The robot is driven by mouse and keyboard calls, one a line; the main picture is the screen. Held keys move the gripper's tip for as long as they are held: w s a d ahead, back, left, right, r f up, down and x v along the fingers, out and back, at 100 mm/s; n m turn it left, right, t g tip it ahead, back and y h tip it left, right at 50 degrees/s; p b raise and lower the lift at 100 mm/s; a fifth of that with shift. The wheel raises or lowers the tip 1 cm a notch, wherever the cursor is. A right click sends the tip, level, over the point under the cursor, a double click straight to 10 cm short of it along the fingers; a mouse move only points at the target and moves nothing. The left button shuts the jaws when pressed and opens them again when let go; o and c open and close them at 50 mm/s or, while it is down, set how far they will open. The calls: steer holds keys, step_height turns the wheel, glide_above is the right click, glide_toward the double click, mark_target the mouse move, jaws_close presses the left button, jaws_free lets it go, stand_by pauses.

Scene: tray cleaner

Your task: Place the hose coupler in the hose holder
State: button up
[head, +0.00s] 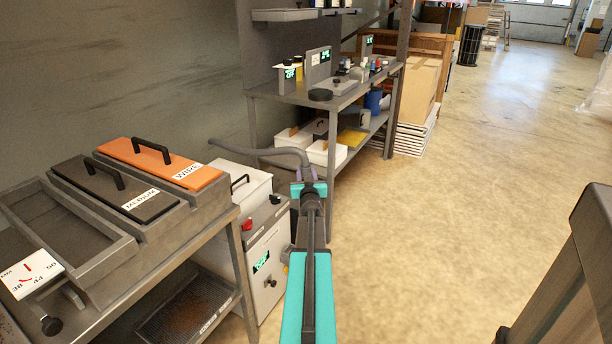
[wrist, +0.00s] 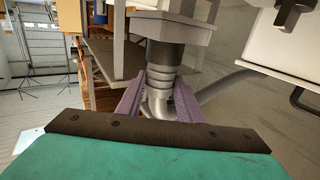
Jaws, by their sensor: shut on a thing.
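My gripper (wrist: 160,98) is shut on the hose coupler, with its purple fingers on either side of it in the wrist view. The coupler (wrist: 163,55) is a dark, ribbed cylinder above a pale grey bent neck. Its dark end meets a grey block (wrist: 172,30) in the picture, which may be the hose holder. I cannot tell whether it is seated in it or only in front of it. A grey hose (head: 262,153) runs left from my gripper (head: 307,178) in the head view. The coupler is mostly hidden there by my gripper, and I cannot make out the holder.
A white cabinet (head: 268,262) with knobs and a green display stands just left of my arm. A bench with a lidded tray unit (head: 150,205) is further left. A workbench (head: 345,100) with devices stands beyond.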

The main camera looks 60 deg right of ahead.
steer(key=shift+f, duration=0.1)
steer(key=o, duration=1.1)
steer(key=shift+r, duration=0.2)
steer(key=v, duration=1.2)
steer(key=shift+p, duration=0.4)
steer(key=shift+f, duration=0.1)
